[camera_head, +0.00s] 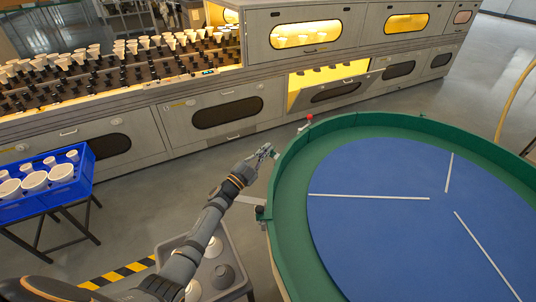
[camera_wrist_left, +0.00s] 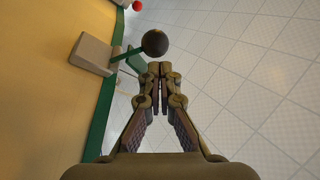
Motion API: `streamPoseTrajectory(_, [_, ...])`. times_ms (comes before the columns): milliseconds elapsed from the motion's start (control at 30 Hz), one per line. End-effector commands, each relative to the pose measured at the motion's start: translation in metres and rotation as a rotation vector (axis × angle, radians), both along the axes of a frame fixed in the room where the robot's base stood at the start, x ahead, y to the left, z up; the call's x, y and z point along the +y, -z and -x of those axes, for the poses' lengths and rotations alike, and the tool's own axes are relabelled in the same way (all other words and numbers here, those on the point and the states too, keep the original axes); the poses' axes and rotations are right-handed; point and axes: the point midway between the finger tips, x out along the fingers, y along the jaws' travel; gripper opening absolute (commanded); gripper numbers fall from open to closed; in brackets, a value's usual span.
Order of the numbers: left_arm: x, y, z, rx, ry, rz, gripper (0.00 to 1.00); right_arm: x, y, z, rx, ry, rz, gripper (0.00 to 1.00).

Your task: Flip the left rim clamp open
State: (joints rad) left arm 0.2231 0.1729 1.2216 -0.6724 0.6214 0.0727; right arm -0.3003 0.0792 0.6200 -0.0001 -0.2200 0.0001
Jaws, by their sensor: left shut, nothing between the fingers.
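The rim clamp nearest my left gripper shows in the left wrist view as a beige block (camera_wrist_left: 91,54) on the rim, with a green lever (camera_wrist_left: 122,54) ending in a black ball knob (camera_wrist_left: 155,43). My left gripper (camera_head: 268,150) is beside the outer edge of the round table's green rim (camera_head: 290,190). In the left wrist view the gripper (camera_wrist_left: 160,70) is shut and empty, its fingertips close to the knob; I cannot tell whether they touch it. The clamp is too small to make out clearly in the head view. My right gripper is not in view.
A red ball knob (camera_head: 310,117) stands farther along the rim. Another dark fitting (camera_head: 260,212) sits on the rim nearer to me. A blue crate (camera_head: 62,186) stands left. Open floor lies beyond the gripper.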

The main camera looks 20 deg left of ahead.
Motion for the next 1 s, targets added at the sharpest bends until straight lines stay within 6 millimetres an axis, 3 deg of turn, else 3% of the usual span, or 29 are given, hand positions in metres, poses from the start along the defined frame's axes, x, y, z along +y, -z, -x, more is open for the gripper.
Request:
streamPoseTrajectory(233, [0.0055,0.0064,-0.0007,0.019,0.001,0.157,0.00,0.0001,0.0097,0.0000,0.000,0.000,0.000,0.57])
streamPoseTrajectory(1000, [0.0092,0.0086,-0.0010,0.018,0.000,0.147,0.00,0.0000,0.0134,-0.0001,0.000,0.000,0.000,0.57])
